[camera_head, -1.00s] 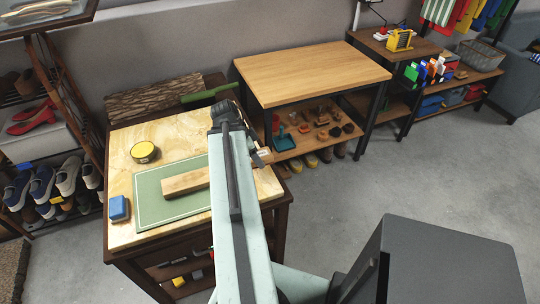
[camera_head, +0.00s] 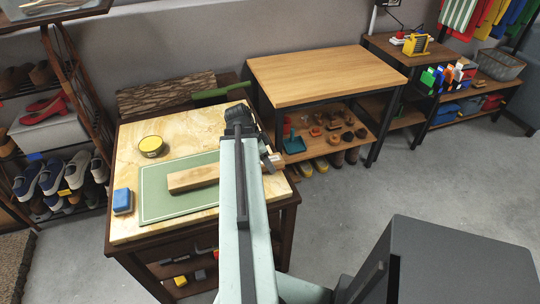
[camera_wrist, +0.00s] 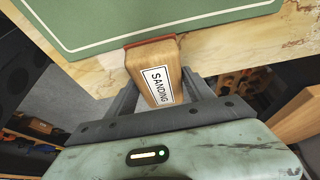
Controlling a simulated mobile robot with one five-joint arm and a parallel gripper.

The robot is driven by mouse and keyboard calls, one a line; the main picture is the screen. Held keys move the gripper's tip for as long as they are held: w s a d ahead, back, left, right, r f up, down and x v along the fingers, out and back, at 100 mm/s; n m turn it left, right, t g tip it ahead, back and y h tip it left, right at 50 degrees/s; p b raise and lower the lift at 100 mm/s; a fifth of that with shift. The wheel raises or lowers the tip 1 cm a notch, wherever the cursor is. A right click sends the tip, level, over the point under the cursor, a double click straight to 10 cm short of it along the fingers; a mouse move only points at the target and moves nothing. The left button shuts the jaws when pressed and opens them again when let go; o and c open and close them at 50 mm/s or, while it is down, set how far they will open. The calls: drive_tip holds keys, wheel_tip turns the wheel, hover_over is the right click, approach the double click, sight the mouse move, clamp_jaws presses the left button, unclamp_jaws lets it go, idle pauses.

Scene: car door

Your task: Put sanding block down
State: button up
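The sanding block (camera_wrist: 155,70) is a wooden block with a white "SANDING" label and a reddish layer along one edge. In the wrist view it sits between the two fingers of my gripper (camera_wrist: 163,92), which is shut on it. The block also shows in the head view (camera_head: 274,160), just past the right side of my arm, near the workbench's right edge. In the wrist view the workbench top (camera_wrist: 215,50) and green mat (camera_wrist: 110,22) lie beyond the block. I cannot tell whether the block touches the bench.
On the workbench, a wooden plank (camera_head: 193,177) lies on the mat, with a round yellow tin (camera_head: 151,146) and a blue block (camera_head: 122,201) at the left. Another table (camera_head: 325,74) stands behind right.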

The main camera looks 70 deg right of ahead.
drive_tip(key=shift+o, duration=1.2)
drive_tip(key=shift+r, duration=0.15)
drive_tip(key=shift+r+p, duration=0.35)
drive_tip(key=shift+p, duration=0.15)
drive_tip(key=p+v, duration=1)
drive_tip(key=v, duration=0.1)
drive_tip(key=shift+w+r+p, duration=0.2)
drive_tip(key=shift+r+p, duration=0.05)
drive_tip(key=shift+p, duration=0.1)
drive_tip(key=shift+a, duration=0.15)
